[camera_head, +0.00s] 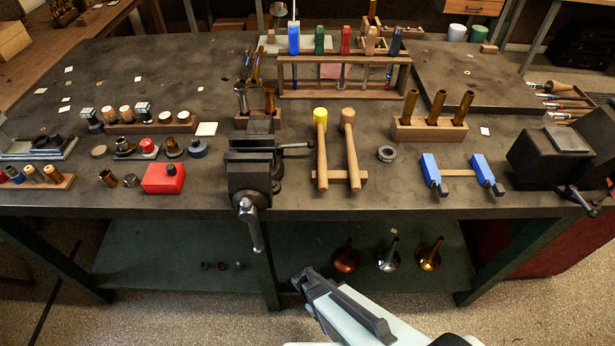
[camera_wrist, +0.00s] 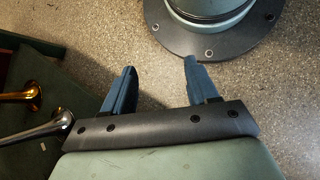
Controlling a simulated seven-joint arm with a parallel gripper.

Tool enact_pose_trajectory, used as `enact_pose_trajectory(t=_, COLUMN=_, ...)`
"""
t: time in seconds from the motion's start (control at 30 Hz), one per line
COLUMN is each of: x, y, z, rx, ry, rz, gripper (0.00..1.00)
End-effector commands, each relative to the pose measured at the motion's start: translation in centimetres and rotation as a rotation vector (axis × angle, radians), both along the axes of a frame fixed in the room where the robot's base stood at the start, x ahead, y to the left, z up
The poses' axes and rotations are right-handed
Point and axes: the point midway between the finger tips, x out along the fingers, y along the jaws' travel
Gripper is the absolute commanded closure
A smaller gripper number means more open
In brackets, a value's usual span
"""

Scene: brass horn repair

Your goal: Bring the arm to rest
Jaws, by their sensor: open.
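My gripper (camera_head: 308,277) is in the lower middle of the head view, in front of the bench and below the level of its top. In the wrist view its two fingers (camera_wrist: 158,78) stand apart with nothing between them. It points down over the speckled floor, clear of the bench. My arm reaches in from the bottom right of the head view.
The workbench (camera_head: 345,207) holds a vise (camera_head: 250,170), two mallets (camera_head: 335,150), a screwdriver rack (camera_head: 345,92) and blue clamps (camera_head: 460,173). On the green lower shelf (camera_head: 160,255) are three horn bells (camera_head: 388,255), close behind my gripper. The floor in front is open.

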Motion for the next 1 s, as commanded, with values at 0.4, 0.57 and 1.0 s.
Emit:
enact_pose_trajectory(t=0.4, x=-3.5, y=-5.6, z=2.9, rx=0.1, ry=-0.006, rz=-0.345, gripper=0.42)
enact_pose_trajectory(t=0.57, x=-4.8, y=-7.1, z=4.0, rx=0.135, ry=-0.015, rz=-0.473, gripper=0.42)
enact_pose_trajectory(t=1.0, x=-6.4, y=-8.6, z=5.3, rx=0.183, ry=-0.038, rz=-0.647, gripper=0.42)
